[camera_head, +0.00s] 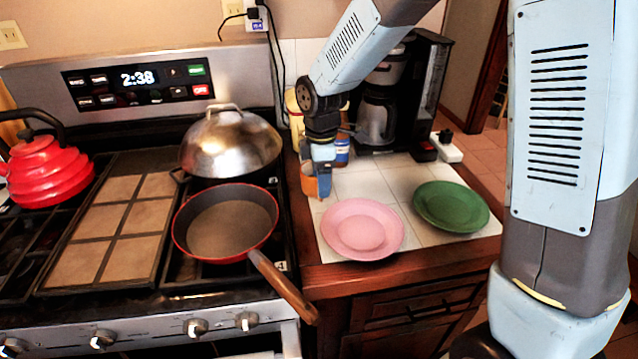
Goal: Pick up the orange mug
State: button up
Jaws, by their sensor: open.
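The orange mug (310,186) stands on the white-tiled counter (385,180), close to the counter's left edge beside the stove. It is small in the view, and my gripper hides part of it. My gripper (321,172) points down at the mug, with its blue fingers overlapping the mug's upper part. The jaws are open. I cannot tell whether a finger is inside the mug or touching it.
A pink plate (362,230) and a green plate (451,207) lie in front and to the right. A coffee maker (378,118) stands behind. A red pan (226,225), a domed lid (230,143) and a red kettle (44,170) are on the stove at left.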

jog(key=shift+w+a+f, duration=0.1)
jog(key=shift+a+f, duration=0.1)
jog(key=shift+f, duration=1.1)
jog(key=shift+a+f, duration=0.15)
jog(key=shift+f, duration=1.1)
jog(key=shift+c, duration=0.5)
jog(key=c, duration=1.2)
